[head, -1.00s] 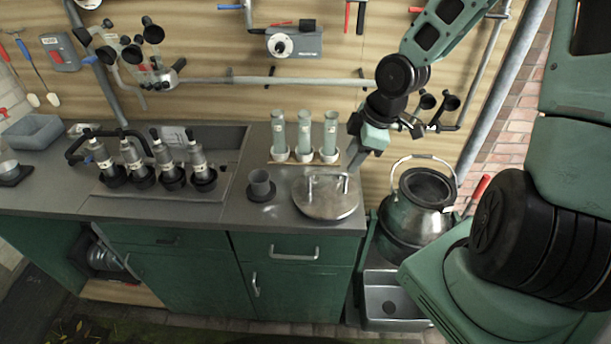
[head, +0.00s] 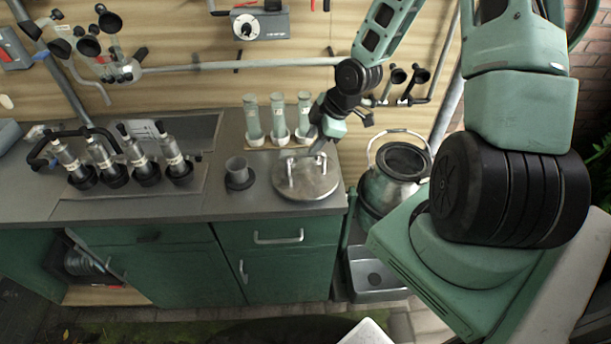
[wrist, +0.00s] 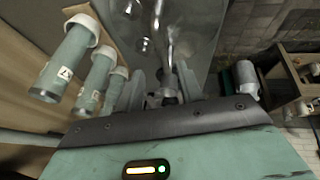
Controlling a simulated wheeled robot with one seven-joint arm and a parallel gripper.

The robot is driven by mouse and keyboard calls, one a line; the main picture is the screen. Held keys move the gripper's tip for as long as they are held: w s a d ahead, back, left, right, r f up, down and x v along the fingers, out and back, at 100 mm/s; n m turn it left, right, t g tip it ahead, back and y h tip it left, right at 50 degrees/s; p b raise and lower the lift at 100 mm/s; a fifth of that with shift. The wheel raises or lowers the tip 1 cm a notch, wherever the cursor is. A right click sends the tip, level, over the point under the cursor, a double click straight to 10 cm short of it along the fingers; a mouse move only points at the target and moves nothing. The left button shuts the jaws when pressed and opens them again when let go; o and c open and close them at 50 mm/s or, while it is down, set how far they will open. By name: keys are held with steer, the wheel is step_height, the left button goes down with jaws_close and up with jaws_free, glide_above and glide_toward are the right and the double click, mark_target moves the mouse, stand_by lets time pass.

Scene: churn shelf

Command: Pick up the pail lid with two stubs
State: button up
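The pail lid (head: 312,190) is a round grey metal disc with a raised arched handle, lying flat on the counter. In the wrist view the lid (wrist: 198,30) fills the upper middle, with its shiny handle (wrist: 160,35) running toward my gripper. My gripper (head: 319,151) is low over the far right side of the lid, close to the handle. In the wrist view the two grey fingers of my gripper (wrist: 165,84) stand apart, with the near end of the handle between them. I cannot make out contact.
Three green tubes in white cups (head: 277,118) stand close behind the lid. A dark cup (head: 238,170) stands to its left. A metal churn (head: 395,185) stands right of the counter, above a steel basin (head: 375,280). Several bottle-like units (head: 135,155) occupy the left.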

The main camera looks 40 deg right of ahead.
mark_target(304, 156)
steer(key=x, duration=0.3)
steer(key=shift+s+p+x, duration=0.2)
steer(key=shift+p+x, duration=0.3)
steer(key=shift+x, duration=0.85)
steer(key=shift+s+p+x, duration=0.2)
steer(key=shift+p+x, duration=0.3)
steer(key=shift+x, duration=0.8)
steer(key=shift+d+f, duration=0.15)
steer(key=shift+f, duration=0.05)
steer(key=shift+w, duration=0.1)
jaws_close()
